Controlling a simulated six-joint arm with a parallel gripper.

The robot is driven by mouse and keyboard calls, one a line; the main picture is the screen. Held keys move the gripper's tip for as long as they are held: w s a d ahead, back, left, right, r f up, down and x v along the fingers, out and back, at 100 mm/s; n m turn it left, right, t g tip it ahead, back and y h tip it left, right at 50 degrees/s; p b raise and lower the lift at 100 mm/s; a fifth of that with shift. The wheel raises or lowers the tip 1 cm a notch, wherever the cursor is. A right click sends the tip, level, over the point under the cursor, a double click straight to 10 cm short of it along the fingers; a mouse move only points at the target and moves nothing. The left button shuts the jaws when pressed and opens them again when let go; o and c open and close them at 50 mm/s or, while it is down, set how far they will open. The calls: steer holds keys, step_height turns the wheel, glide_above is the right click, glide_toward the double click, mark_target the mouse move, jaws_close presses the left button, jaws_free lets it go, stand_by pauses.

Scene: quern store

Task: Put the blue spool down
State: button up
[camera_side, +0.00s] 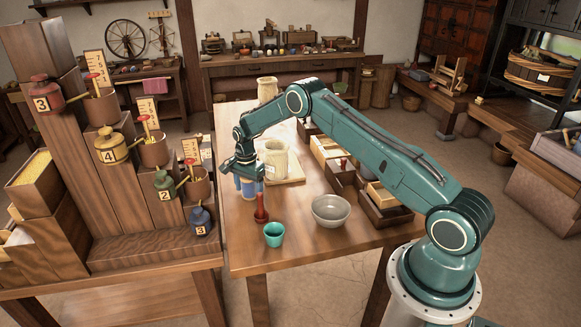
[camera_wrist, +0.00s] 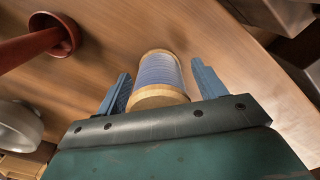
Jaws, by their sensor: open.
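The blue spool (camera_side: 248,189) has pale wooden ends and blue thread. It stands on the wooden table (camera_side: 290,245) near its left edge, below my wrist. In the wrist view the spool (camera_wrist: 160,72) lies between the two blue fingers of my gripper (camera_wrist: 161,68), with a gap on each side. My gripper (camera_side: 249,184) is open and points down around the spool in the side view. The fingers partly cover the spool there, and its lower end is hard to see.
A dark red pestle-like piece (camera_side: 261,208) stands close in front of the spool. A teal cup (camera_side: 274,235) and a grey bowl (camera_side: 331,210) are nearer the front. A beige stone-like vessel (camera_side: 275,159) on a board is behind. A stepped wooden stand (camera_side: 150,243) with numbered pots is left.

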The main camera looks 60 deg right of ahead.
step_height(320, 180, up, 11)
steer(key=shift+r, duration=0.3)
stand_by(0.8)
steer(key=shift+a+r, duration=0.1)
steer(key=shift+r, duration=0.2)
steer(key=s+a+r+n+t, duration=0.1)
steer(key=s+a+r+n, duration=0.5)
steer(key=r, duration=0.6)
steer(key=s+a+r+n+t, duration=0.2)
steer(key=s+a+r, duration=0.3)
steer(key=s+r, duration=0.55)
steer(key=s+a+n+t, duration=0.1)
steer(key=s+a+n, duration=0.1)
steer(key=s, duration=0.6)
steer(key=s+a+r+n, duration=0.1)
steer(key=s+n, duration=0.3)
steer(key=s, duration=0.4)
steer(key=s+a+n+t, duration=0.1)
steer(key=s+a+n, duration=0.2)
steer(key=s, duration=0.5)
steer(key=shift+a+r+n+t, duration=0.3)
steer(key=shift+a+n, duration=0.1)
steer(key=shift+n, duration=0.1)
